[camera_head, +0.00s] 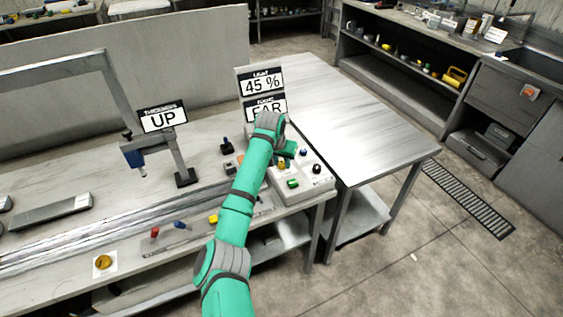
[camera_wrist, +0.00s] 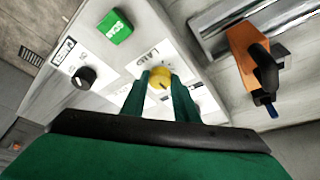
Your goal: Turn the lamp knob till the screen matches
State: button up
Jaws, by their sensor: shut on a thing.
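The yellow lamp knob (camera_wrist: 158,79) sits on the white face of a control box, beside a printed label. The two green fingers of my gripper (camera_wrist: 160,90) are closed around the knob, one on each side. The knob also shows in the head view (camera_head: 281,165), partly covered by my arm. A white sign (camera_head: 261,84) behind the box reads "LIGHT 45 %". Below it a second sign (camera_head: 264,107) reads "FAR", partly hidden by my wrist. No lit screen readout can be made out in either view.
On the control box (camera_head: 300,180) are a green SCAN button (camera_wrist: 115,26) and a black knob (camera_wrist: 83,78). An orange and black clamp-like part (camera_wrist: 255,62) lies near the fingers. A sign (camera_head: 162,117) reads "THICKNESS UP". The metal table (camera_head: 350,110) at right is clear.

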jog(key=m, duration=0.1)
jog(key=m+h, duration=0.1)
jog(key=m, duration=0.2)
jog(key=shift+w+r+g+h, duration=0.1)
jog(key=shift+w+g+h, duration=0.2)
jog(key=shift+g, duration=0.1)
jog(key=shift+d+m, duration=0.15)
jog(key=shift+m, duration=0.65)
jog(key=shift+a+m+g+h, duration=0.3)
jog(key=shift+m+g, duration=0.2)
jog(key=shift+m, duration=0.4)
jog(key=o, duration=1.1)
jog(key=shift+s+a, duration=0.1)
jog(key=shift+s, duration=0.05)
jog(key=shift+c, duration=0.2)
